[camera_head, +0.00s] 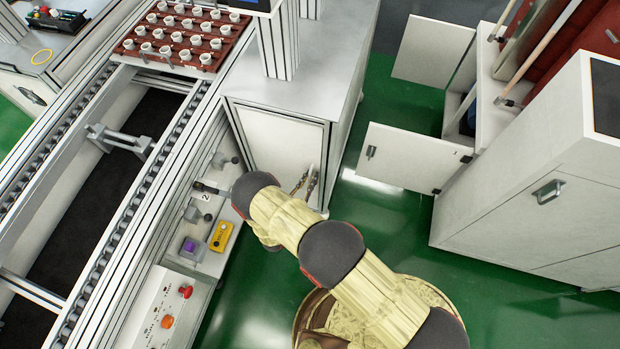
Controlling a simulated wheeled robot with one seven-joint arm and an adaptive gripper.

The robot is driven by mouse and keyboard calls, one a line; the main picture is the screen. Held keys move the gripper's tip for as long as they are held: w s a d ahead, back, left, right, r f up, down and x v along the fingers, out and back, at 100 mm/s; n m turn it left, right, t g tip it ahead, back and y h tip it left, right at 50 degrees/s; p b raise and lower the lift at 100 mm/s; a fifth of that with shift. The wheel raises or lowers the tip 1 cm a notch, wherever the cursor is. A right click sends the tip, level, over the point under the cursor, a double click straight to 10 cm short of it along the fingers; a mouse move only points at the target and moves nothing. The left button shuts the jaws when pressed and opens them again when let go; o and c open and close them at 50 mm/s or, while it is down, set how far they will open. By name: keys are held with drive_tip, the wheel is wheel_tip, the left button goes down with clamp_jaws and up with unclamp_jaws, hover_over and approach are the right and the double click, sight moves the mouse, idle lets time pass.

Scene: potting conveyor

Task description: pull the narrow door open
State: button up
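The narrow door (283,140) is a pale panel on the front of the metal-topped cabinet, left of my arm. It looks shut in its frame. My gripper (306,184) appears as two thin, dark finger-like parts at the door's lower right edge, by what looks like a small upright handle. The parts are too small to tell whether they are shut on the handle or only beside it. My arm covers the door's lower part and most of my wrist.
A conveyor (120,150) with a red tray (130,45) of white pots runs along the left. A control panel (165,318) and a yellow box (221,236) stand near my arm. At right are open white doors (405,160) and a white cabinet (540,220). Green floor between is clear.

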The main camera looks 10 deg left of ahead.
drive_tip(key=shift+c, duration=0.8)
clamp_jaws()
drive_tip(key=shift+s, duration=0.15)
